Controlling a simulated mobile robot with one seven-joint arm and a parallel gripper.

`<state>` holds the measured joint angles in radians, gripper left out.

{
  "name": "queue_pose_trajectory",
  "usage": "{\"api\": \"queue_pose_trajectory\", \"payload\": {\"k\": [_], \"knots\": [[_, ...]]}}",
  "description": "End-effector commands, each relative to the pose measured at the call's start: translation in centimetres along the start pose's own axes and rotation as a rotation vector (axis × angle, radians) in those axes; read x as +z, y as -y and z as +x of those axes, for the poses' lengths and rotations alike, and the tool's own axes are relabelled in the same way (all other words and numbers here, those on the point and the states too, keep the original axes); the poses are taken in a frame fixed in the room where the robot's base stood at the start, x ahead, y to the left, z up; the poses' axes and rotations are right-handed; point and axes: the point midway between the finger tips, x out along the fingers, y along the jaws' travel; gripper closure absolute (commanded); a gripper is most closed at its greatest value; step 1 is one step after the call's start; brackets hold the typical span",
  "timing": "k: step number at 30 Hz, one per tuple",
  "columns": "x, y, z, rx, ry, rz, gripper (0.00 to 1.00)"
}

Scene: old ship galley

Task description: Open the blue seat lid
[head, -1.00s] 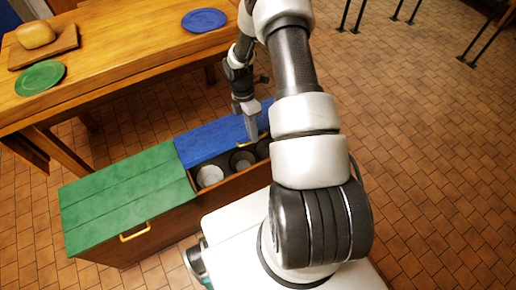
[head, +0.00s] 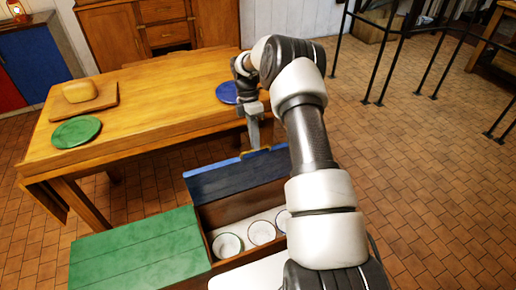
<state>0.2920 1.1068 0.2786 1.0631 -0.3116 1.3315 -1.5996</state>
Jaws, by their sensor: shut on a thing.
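The blue seat lid (head: 225,180) stands raised at the back of the right half of the wooden bench box, hinged along its far edge. My gripper (head: 255,148) is at the lid's top edge, shut on its brass handle (head: 262,151); the fingertips are small in this view. The open compartment (head: 240,214) shows several white cups or bowls (head: 261,232) inside. My arm hides the right end of the lid and box.
The green seat lid (head: 140,250) beside it is shut. Behind the bench stands a wooden table (head: 160,85) with a green plate (head: 77,132), a blue plate (head: 229,92) and bread on a board (head: 82,96). Tiled floor (head: 420,190) is clear at right; black metal posts (head: 395,60) stand beyond.

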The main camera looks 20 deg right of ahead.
Motion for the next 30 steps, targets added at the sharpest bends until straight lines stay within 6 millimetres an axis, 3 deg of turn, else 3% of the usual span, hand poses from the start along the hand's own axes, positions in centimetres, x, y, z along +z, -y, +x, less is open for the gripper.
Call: {"api": "queue_pose_trajectory", "payload": {"k": [1,15,19,21,30], "knots": [[-0.33,-0.87,2.32,0.006,-0.003,-0.009,1.00],[-0.22,-0.89,2.40,0.001,-0.002,-0.009,1.00],[-0.21,-0.86,2.43,0.000,-0.002,-0.008,0.67],[-0.22,-0.88,2.34,0.001,-0.003,-0.008,0.58],[-0.25,-0.93,2.07,0.004,-0.006,-0.005,0.62]]}}
